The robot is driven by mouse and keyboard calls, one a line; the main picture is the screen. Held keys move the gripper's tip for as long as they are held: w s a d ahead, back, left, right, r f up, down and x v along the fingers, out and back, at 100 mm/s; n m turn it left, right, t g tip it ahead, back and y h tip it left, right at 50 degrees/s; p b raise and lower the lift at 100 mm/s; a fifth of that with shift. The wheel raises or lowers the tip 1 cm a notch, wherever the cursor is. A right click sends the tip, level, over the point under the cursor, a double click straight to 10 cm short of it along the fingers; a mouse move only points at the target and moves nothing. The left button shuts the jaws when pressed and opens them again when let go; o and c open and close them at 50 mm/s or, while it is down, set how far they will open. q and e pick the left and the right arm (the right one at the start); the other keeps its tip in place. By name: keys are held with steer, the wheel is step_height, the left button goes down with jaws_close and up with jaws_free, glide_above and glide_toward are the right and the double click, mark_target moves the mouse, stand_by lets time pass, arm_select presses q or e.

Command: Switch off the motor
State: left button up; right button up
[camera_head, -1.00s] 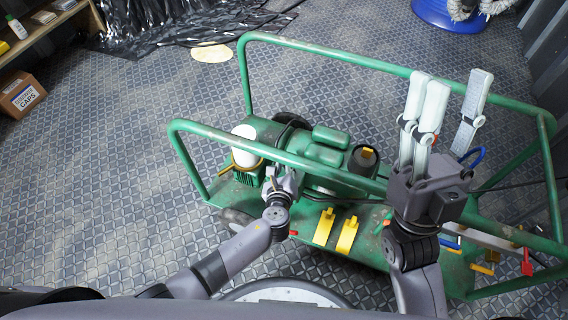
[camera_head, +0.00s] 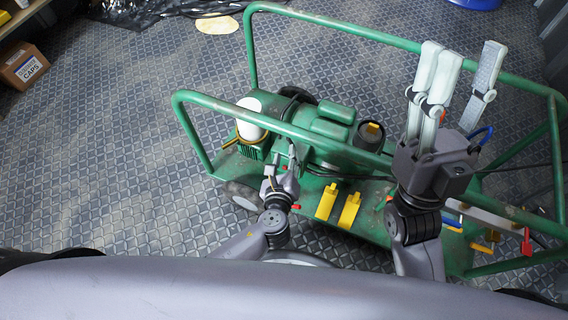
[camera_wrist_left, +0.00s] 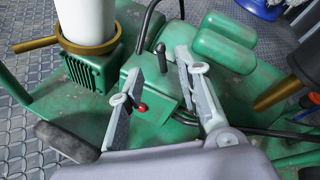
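The motor (camera_head: 325,128) is a green unit on a green wheeled cart with tube rails. In the head view, the left gripper (camera_head: 281,165) is at the motor's near side. My right gripper (camera_head: 453,85) is raised over the cart's right part, fingers apart and empty.
A white cylinder (camera_head: 252,118) stands on the cart left of the left gripper. Yellow levers (camera_head: 349,210) sit on the near deck. The green rail (camera_head: 290,130) runs close to both arms. A cardboard box (camera_head: 24,66) is far left; the floor there is clear.

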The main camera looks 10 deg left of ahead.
arm_select(q)
steer(key=shift+v, duration=1.55)
